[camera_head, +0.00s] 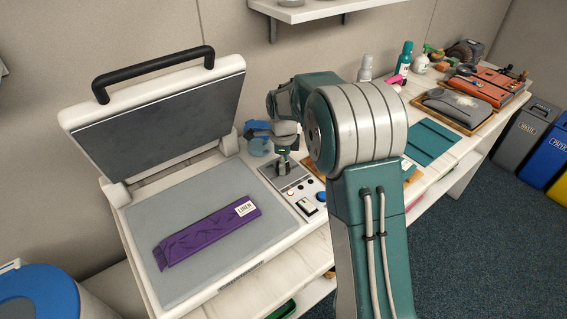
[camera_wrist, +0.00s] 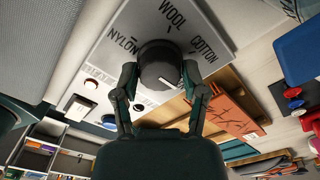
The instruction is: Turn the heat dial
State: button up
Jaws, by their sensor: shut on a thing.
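The heat dial (camera_wrist: 160,62) is a dark round knob on a grey panel printed NYLON, WOOL and COTTON in the wrist view. My gripper (camera_wrist: 160,78) has its two fingers on either side of the knob and is shut on it. A pale pointer mark shows on the knob toward its lower right in that view. In the head view my gripper (camera_head: 284,158) is over the control panel (camera_head: 299,188) at the right of the press, and the dial is mostly hidden there. The open heat press (camera_head: 140,200) holds a folded purple cloth (camera_head: 208,232) labelled LINEN.
The press lid with its black handle (camera_head: 150,70) stands raised at the back left. Bottles (camera_head: 403,60), a pink spray item and folded cloths lie along the bench to the right. Grey and blue bins (camera_head: 527,130) stand at the far right. A blue-lidded bin (camera_head: 40,295) is at lower left.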

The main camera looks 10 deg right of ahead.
jog(key=shift+a+f, duration=0.1)
jog(key=shift+f, duration=0.1)
dwell(0.4)
jog(key=o, duration=1.2)
jog(key=shift+c, duration=0.2)
jog(key=shift+w+r, duration=0.1)
jog(key=shift+r, duration=0.15)
notch_tip(320, 180, up, 12)
jog(key=shift+f, duration=0.2)
jog(key=shift+a, duration=0.1)
